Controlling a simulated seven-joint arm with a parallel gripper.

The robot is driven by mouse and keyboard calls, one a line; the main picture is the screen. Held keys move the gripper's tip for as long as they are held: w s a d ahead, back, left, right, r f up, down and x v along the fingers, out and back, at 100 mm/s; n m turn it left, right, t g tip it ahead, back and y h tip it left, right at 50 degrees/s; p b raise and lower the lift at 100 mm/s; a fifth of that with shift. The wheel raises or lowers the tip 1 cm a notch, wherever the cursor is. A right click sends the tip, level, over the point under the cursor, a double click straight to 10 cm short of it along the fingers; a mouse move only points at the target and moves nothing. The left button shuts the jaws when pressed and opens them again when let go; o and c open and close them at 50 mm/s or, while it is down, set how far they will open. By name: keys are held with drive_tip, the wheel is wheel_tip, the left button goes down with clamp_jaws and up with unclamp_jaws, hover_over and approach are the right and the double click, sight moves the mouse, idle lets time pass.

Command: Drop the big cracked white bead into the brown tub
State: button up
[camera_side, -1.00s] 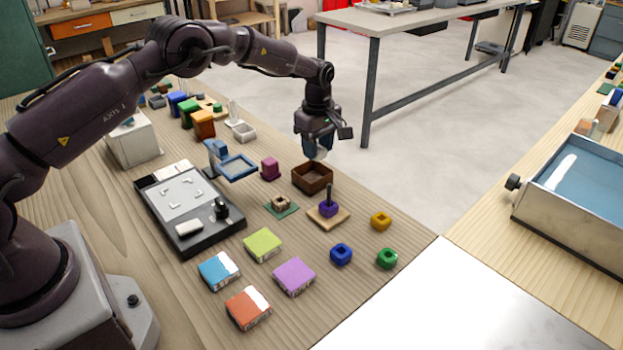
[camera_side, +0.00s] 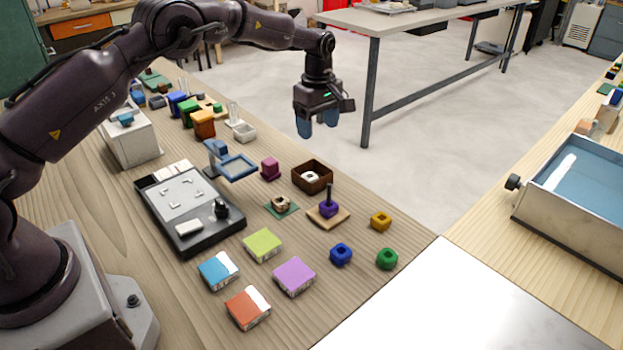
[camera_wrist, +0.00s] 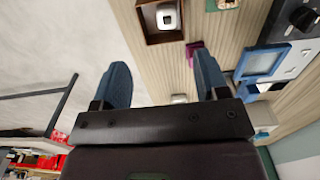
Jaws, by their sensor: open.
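The white bead (camera_side: 311,176) lies inside the brown tub (camera_side: 327,184), on its floor. Its dark centre hole shows, but cracks are too small to make out. In the wrist view the white bead (camera_wrist: 167,17) sits in the brown tub (camera_wrist: 150,37) at the top edge of the picture. My gripper (camera_side: 318,130) hangs above and behind the tub, with its blue fingers apart and nothing between them. In the wrist view my gripper (camera_wrist: 160,78) also shows two spread, empty fingers.
A magenta block (camera_side: 270,168) stands left of the tub. A purple bead on a peg (camera_side: 328,208) and a green mat (camera_side: 282,209) with a tan bead lie in front. Yellow (camera_side: 381,221), blue (camera_side: 341,254) and green beads (camera_side: 387,258) lie nearer. The table edge runs close behind the tub.

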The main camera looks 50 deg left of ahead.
wheel_tip(320, 180, up, 7)
idle(0.3)
drive_tip(key=shift+r, duration=0.1)
drive_tip(key=s+d+r+m+t, duration=0.2)
drive_tip(key=s+r+m, duration=0.2)
drive_tip(key=s, duration=0.8)
drive_tip(key=s+d+r+m+t, duration=0.1)
drive_tip(key=s+r+m, duration=0.3)
drive_tip(key=s+m, duration=0.4)
drive_tip(key=s+d+r+m+t, duration=0.2)
drive_tip(key=s+m, duration=0.4)
drive_tip(key=s, duration=1)
wheel_tip(320, 180, up, 3)
drive_tip(key=shift+s+d+f+t, duration=0.2)
drive_tip(key=shift+d+t, duration=0.1)
drive_tip(key=shift+d, duration=0.3)
